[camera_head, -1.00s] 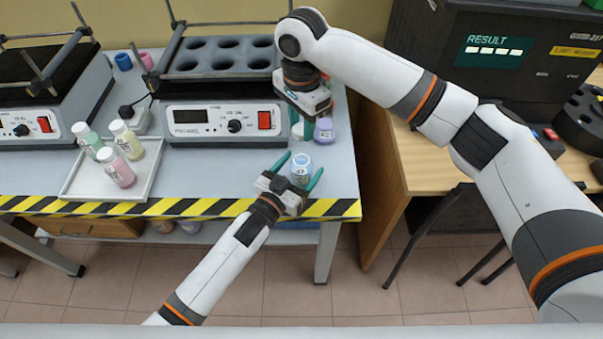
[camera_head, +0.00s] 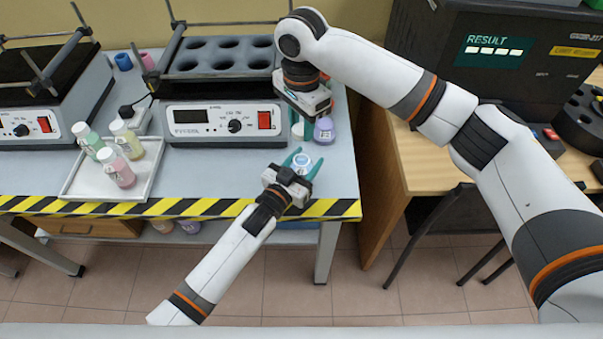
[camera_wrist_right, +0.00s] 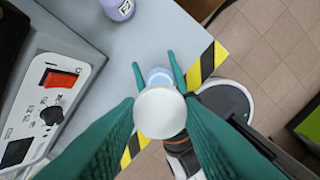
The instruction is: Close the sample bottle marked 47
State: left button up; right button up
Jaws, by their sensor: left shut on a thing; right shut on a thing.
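A small bottle with a white-and-blue top (camera_head: 302,162) stands near the table's front right part; its number cannot be read. My left gripper (camera_head: 303,160) is shut on it from the front. In the right wrist view the bottle's pale blue side (camera_wrist_right: 159,76) shows between the left gripper's green fingers. My right gripper (camera_head: 303,132) is above and behind the bottle, pointing down. It is shut on a round white cap (camera_wrist_right: 160,113), apart from the bottle in the head view. The cap hides much of the bottle in the wrist view.
A purple bottle (camera_head: 324,131) stands close behind the held bottle, right beside my right gripper. A white tray (camera_head: 85,190) with several bottles is at the left. A heater box (camera_head: 215,122) stands behind. The striped edge (camera_head: 190,208) marks the table front.

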send_over(301, 156)
jog(key=shift+w+f, duration=0.1)
jog(key=shift+f, duration=2.4)
jog(key=shift+f, duration=0.9)
jog(key=shift+f, duration=0.5)
